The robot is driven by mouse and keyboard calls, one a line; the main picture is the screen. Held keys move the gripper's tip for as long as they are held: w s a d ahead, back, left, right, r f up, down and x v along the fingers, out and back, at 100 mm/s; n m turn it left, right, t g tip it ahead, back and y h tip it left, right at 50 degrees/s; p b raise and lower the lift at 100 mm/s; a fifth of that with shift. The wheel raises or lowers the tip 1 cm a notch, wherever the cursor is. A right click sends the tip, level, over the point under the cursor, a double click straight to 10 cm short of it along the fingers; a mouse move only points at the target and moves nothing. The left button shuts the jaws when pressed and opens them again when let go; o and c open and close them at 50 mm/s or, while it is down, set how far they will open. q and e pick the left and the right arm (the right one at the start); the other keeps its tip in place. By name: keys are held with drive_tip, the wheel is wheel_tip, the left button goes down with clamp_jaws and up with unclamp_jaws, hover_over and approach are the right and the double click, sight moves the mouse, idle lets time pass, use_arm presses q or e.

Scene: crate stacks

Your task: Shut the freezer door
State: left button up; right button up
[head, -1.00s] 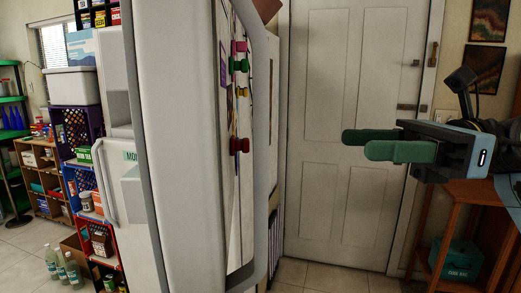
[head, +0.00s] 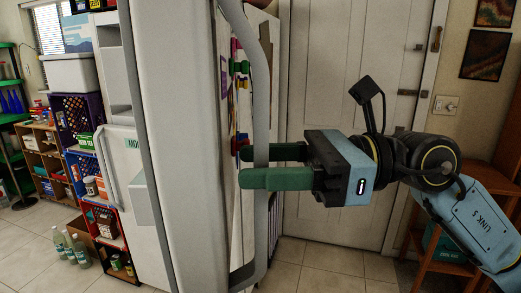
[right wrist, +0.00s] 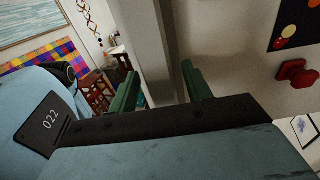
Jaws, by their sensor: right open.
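The freezer door (head: 185,150) stands swung open toward me in the head view, a tall white panel seen nearly edge-on. A long grey handle (head: 261,90) runs down its right side. My right gripper (head: 258,165) is open, coming in from the right at the handle, with its green fingers reaching past it. The nearer finger passes in front of the bar and the farther one behind it. In the right wrist view the grey handle (right wrist: 172,45) stands between the two fingers (right wrist: 160,88), with gaps at both sides. My left gripper is not in view.
Left of the door is a white front with its own handle (head: 107,165). Crates (head: 100,215), bottles (head: 70,246) and shelves fill the left. A closed room door (head: 335,90) stands behind, and a wooden stand (head: 440,255) at right. Floor between is clear.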

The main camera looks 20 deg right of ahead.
drive_tip(key=shift+a, duration=0.25)
clamp_jaws()
idle(0.3)
